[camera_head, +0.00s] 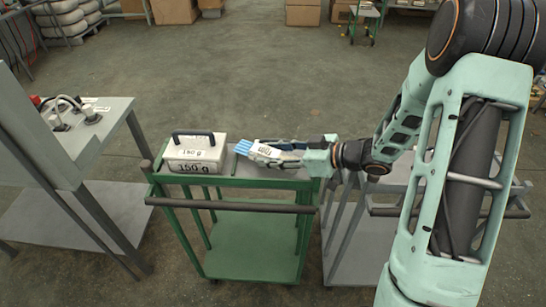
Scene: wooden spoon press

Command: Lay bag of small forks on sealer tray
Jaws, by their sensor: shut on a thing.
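My gripper (278,153) reaches in from the right over the green cart's top. It is shut on a small white bag with a blue end (243,147) and a dark printed label, which I take to be the bag of small forks. The blue end points left, toward a white box. The forks inside are too small to make out. I cannot tell whether the bag touches the cart top or hangs just above it. I cannot pick out a sealer tray for certain.
A grey bench (115,108) with cabled parts is at the left. A grey cart (365,205) is under my arm. Open floor lies behind.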

